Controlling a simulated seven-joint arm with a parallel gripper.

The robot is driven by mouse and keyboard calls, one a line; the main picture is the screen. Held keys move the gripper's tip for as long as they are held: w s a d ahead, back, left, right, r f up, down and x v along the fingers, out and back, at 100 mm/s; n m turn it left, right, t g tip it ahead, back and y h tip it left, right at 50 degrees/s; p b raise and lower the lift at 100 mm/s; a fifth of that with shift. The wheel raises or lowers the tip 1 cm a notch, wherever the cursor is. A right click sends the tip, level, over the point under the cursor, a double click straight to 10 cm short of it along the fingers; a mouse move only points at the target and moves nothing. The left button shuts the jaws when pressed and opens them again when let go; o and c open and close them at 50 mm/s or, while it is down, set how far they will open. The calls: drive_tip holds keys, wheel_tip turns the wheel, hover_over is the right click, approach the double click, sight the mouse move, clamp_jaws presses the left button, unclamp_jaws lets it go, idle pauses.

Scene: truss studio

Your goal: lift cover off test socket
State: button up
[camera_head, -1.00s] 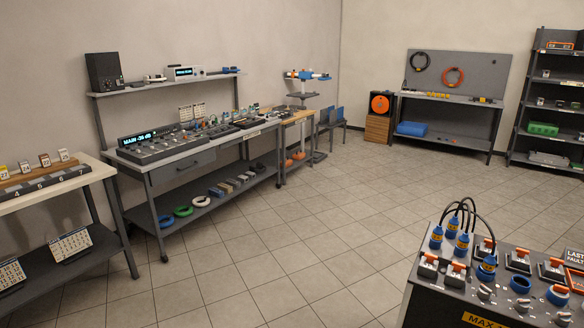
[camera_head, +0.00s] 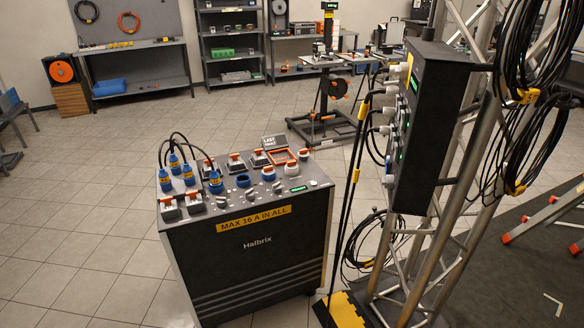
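A dark Halbrix cabinet (camera_head: 258,246) with a yellow "MAX 16 A IN ALL" label stands in the middle. Its top panel carries several grey sockets with orange-and-white lids, such as one at the back (camera_head: 236,161) and one at the front left (camera_head: 169,208). Blue plugs (camera_head: 189,174) with black cables stand at its left. A blue round socket (camera_head: 243,180) and a white-and-orange round one (camera_head: 291,168) sit further right. I cannot tell which is the test socket. My gripper is not in view.
A metal truss (camera_head: 454,205) with a black connector box (camera_head: 419,125) and hanging cables (camera_head: 520,110) rises right of the cabinet. A yellow-and-black piece (camera_head: 343,312) lies at its foot. A wheeled stand (camera_head: 324,105) is behind. Tiled floor (camera_head: 85,220) at left is clear.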

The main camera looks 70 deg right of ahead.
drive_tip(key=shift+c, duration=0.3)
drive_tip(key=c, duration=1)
